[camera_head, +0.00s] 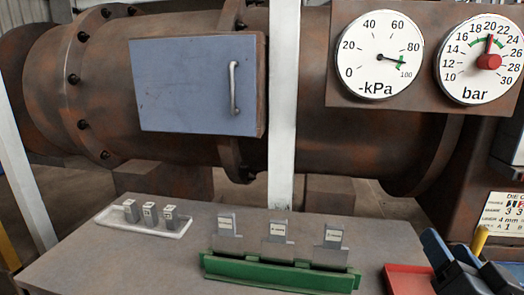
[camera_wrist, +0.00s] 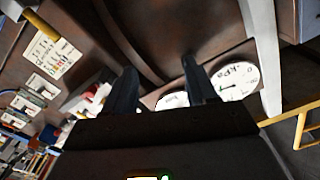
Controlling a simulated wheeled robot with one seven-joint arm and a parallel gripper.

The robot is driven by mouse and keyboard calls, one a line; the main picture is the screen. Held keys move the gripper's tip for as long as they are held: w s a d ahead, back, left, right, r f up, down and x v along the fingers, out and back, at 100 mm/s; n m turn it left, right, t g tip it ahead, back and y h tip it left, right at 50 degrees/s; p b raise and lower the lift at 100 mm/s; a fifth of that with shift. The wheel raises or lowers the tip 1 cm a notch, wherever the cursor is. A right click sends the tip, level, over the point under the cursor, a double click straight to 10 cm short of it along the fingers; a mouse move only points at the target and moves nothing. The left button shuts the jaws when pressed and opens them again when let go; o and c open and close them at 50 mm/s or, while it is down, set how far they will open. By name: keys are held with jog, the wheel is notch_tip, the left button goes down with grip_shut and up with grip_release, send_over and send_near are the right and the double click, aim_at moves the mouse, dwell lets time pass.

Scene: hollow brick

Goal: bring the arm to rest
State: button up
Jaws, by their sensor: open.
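My gripper (camera_head: 448,248) is at the lower right of the head view, close to the red tray and right of the green rack. In the wrist view, the two dark fingers of my gripper (camera_wrist: 158,68) stand apart with nothing held between them. Behind them are the rusty brown machine and the white gauges, seen tilted. Most of my arm is outside the head view.
A grey table (camera_head: 120,262) carries a white tray (camera_head: 120,222) with three small grey blocks and a green rack (camera_head: 280,275) holding three grey plates. A red tray (camera_head: 408,278) lies beside my gripper. Behind are a blue-grey door (camera_head: 190,85), a white post (camera_head: 283,110) and two gauges.

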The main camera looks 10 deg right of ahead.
jog(key=s+a+f+n+y, duration=0.2)
jog(key=s+a+f+n, duration=0.15)
jog(key=s+f, duration=0.4)
jog(key=s+a+f+n+g+y, duration=0.1)
jog(key=s+a+f+n, duration=0.1)
jog(key=s, duration=1)
jog(key=s+a+f+n+g+y, duration=0.1)
jog(key=s+a, duration=0.4)
jog(key=s, duration=0.8)
jog(key=shift+f+n+g+y, duration=0.3)
jog(key=shift+f+n+y, duration=0.3)
jog(key=shift+n, duration=0.25)
